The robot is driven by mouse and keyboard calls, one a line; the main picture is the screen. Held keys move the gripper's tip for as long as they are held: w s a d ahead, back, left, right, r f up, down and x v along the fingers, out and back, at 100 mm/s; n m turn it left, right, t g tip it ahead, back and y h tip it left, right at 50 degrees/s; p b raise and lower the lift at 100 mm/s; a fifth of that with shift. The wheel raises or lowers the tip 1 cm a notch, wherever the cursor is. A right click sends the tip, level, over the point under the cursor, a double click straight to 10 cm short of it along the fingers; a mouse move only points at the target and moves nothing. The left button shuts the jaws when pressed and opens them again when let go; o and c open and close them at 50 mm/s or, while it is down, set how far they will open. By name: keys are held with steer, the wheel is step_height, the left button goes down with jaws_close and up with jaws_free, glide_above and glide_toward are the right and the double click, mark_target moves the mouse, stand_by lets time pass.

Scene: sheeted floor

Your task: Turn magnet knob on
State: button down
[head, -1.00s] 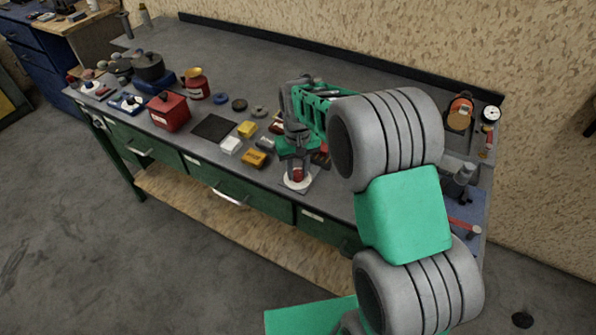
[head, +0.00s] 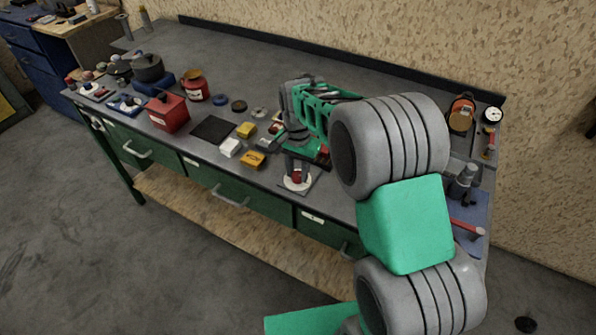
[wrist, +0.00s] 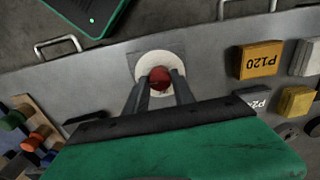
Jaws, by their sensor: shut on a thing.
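The magnet knob is a red knob (wrist: 160,78) on a round white disc (wrist: 146,62) with a grey base plate, near the front edge of the workbench. The disc also shows in the head view (head: 297,184), under my gripper (head: 296,172). In the wrist view my gripper (wrist: 158,88) has its two dark fingers on either side of the red knob, shut on it. The fingers hide the knob's sides, and I cannot tell its turn angle.
Yellow and white blocks (head: 253,159) lie left of the knob on the bench. A dark flat pad (head: 213,129) and a red box (head: 169,111) are farther left. Drawer handles (head: 230,196) stick out below the front edge. The back of the bench is mostly clear.

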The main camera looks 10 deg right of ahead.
mark_target(298, 175)
steer(key=shift+m, duration=0.3)
steer(key=c, duration=1.1)
jaws_free()
steer(key=shift+o, duration=0.2)
steer(key=shift+r, duration=0.15)
step_height(298, 175, up, 8)
steer(key=shift+f+b, duration=0.2)
steer(key=shift+b, duration=0.3)
